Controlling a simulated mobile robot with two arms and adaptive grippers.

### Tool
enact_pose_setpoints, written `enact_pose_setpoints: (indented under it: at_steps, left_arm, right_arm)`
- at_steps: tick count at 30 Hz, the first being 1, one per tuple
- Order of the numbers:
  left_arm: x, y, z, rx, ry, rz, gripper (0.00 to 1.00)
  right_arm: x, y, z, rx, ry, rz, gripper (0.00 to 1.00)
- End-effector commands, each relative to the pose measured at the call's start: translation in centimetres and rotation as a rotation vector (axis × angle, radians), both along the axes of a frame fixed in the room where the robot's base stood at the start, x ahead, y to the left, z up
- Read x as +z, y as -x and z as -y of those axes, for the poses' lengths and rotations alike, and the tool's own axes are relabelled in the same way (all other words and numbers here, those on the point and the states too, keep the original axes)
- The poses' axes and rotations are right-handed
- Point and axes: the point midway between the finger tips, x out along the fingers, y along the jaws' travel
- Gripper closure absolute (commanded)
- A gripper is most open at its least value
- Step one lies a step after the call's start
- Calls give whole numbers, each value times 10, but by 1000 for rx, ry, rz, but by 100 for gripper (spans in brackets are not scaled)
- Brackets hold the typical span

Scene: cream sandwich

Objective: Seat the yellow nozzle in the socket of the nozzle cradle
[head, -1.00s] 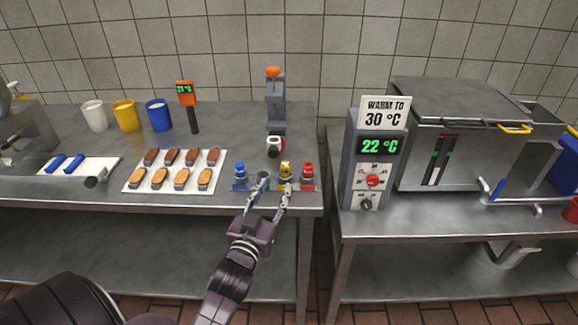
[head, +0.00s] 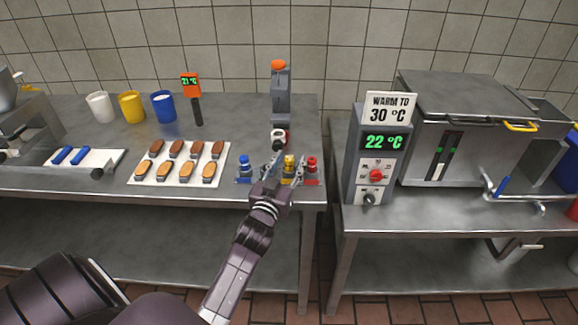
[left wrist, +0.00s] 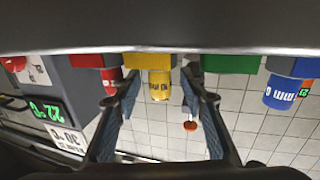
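The yellow nozzle (head: 289,163) stands upright at the yellow-marked place of the nozzle cradle (head: 244,181), between the blue and red nozzles. In the left wrist view, which is upside down, the yellow nozzle (left wrist: 160,85) shows in the middle against the yellow block of the cradle (left wrist: 148,62). My left gripper (head: 286,163) is open at the cradle, its fingers spread to either side of the yellow nozzle. The left wrist view shows gaps between the nozzle and both fingers. How deep the nozzle sits is hard to tell. My right gripper is not in view.
The blue nozzle (head: 244,165) and red nozzle (head: 311,166) flank the yellow one. The green-marked place (left wrist: 230,64) shows no nozzle. A grey dispenser stand (head: 281,95) rises behind the cradle. A tray of eclairs (head: 150,182) lies left; the warmer control box (head: 353,165) stands right, across a gap.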

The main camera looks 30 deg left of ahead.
Motion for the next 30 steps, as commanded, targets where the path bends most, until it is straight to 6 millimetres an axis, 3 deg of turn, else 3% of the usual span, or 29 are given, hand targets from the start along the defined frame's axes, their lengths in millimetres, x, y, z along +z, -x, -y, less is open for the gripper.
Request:
enact_pose_setpoints:
  at_steps: [1, 12, 23, 26, 30]
  left_arm:
    - [0, 0, 0, 0, 0, 0, 61]
    - [0, 0, 0, 0, 0, 0, 100]
    - [7, 0, 0, 0, -1, 4, 100]
    - [17, 0, 0, 0, -2, 4, 100]
    - [44, 0, 0, 0, -3, 7, 100]
  right_arm:
    - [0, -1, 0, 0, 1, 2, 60]
    - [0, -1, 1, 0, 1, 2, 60]
    - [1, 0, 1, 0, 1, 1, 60]
    - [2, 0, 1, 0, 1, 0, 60]
    - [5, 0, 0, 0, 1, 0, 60]
